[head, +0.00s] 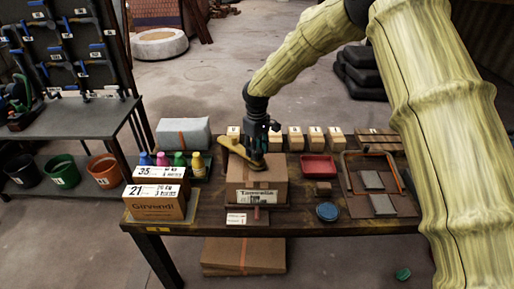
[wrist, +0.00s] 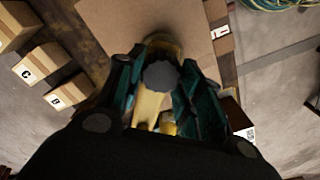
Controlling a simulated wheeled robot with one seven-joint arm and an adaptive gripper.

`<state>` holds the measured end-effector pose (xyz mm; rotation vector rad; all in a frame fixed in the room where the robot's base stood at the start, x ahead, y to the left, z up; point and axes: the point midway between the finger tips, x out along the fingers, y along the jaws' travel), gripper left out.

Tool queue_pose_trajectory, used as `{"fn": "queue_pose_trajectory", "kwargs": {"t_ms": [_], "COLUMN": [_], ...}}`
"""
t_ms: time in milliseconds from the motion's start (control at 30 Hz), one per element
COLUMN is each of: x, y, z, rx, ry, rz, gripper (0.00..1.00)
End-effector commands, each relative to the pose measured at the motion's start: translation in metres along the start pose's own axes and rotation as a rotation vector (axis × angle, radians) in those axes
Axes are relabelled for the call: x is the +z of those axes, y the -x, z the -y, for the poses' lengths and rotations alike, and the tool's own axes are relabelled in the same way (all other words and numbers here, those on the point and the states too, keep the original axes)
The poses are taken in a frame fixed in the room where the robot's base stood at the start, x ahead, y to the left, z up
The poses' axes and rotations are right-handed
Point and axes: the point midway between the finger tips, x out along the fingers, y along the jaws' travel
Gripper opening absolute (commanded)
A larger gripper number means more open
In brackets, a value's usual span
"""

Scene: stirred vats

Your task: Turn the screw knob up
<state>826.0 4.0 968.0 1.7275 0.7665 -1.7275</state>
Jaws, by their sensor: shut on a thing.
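A dark grey, round, lobed knob (wrist: 160,76) sits between the teal fingers of my gripper (wrist: 158,82) in the wrist view. I take it for the screw knob. My gripper is shut on it. A yellow piece (wrist: 148,106) runs beneath the knob. In the head view this yellow piece (head: 233,146) slants beside my gripper (head: 257,160), just above a cardboard box (head: 270,178). The fingers hide the knob there. I cannot tell whether the yellow piece touches the box.
The box stands on a dark wooden table (head: 290,222). Several small labelled boxes (head: 295,138) line the back. A red tray (head: 319,167), a blue disc (head: 327,211) and an orange-framed tray (head: 346,170) are to the right. Bottles (head: 198,164) and stacked boxes (head: 155,206) are to the left.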

Motion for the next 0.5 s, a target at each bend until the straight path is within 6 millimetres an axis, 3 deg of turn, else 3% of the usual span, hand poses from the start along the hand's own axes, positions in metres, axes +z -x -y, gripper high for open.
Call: {"fn": "queue_pose_trajectory", "kwargs": {"t_ms": [500], "x": [0.0002], "y": [0.0004], "z": [0.0009], "rx": [0.000], "ry": [0.223], "rz": [0.001], "gripper": [0.13]}}
